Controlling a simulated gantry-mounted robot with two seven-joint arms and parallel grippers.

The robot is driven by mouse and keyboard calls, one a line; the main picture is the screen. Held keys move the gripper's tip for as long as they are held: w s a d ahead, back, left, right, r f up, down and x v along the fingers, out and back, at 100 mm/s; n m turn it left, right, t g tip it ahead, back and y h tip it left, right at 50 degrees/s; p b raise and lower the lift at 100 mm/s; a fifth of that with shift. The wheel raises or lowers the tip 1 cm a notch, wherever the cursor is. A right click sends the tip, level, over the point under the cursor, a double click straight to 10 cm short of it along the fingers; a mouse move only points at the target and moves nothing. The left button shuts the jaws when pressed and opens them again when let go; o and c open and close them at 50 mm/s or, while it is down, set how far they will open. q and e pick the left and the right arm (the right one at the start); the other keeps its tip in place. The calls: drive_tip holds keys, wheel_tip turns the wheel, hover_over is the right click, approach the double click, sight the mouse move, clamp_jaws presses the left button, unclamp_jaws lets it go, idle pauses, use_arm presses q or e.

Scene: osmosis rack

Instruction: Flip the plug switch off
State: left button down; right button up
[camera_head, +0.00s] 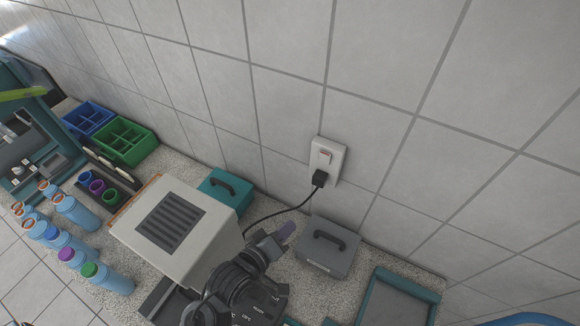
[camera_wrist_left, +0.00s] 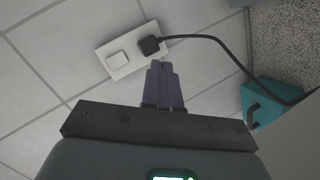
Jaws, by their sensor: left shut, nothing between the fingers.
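In the left wrist view the closed fingers (camera_wrist_left: 164,78) point toward the plate (camera_wrist_left: 124,57), just below the plug (camera_wrist_left: 150,45); the switch (camera_wrist_left: 117,60) shows pale there. My right gripper is not in view.
A white box with a grey vent (camera_head: 170,222) stands left of my left gripper. A teal case (camera_head: 226,190) and a grey case (camera_head: 328,247) with handles stand against the wall. Several blue bottles and a teal tray (camera_head: 437,296) are on the speckled counter.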

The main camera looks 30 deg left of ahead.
use_arm(q)
drive_tip(key=shift+w+r+n+t+y+b, duration=0.35)
drive_tip(key=shift+w+r+n+t+b, duration=0.5)
drive_tip(key=shift+n, duration=0.5)
drive_tip(key=shift+w+r+n+t+y+b, duration=0.3)
drive_tip(key=shift+w+r+n+t+b, duration=0.2)
drive_tip(key=shift+n+t, duration=0.65)
drive_tip(key=shift+w+r+n+t+y+b, duration=0.35)
drive_tip(key=shift+w+r+n+t+b, duration=0.35)
drive_tip(key=shift+n, duration=0.8)
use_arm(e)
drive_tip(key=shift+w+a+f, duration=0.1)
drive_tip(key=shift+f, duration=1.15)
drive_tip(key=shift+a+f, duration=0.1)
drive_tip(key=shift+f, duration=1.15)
use_arm(q)
drive_tip(key=shift+w, duration=0.15)
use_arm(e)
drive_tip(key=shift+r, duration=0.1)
use_arm(q)
drive_tip(key=p, duration=0.5)
approach(324, 157)
drive_tip(key=w, duration=0.3)
drive_tip(key=w+r, duration=0.1)
drive_tip(key=w, duration=0.1)
drive_tip(key=shift+w+f, duration=0.1)
drive_tip(key=shift+w, duration=0.8)
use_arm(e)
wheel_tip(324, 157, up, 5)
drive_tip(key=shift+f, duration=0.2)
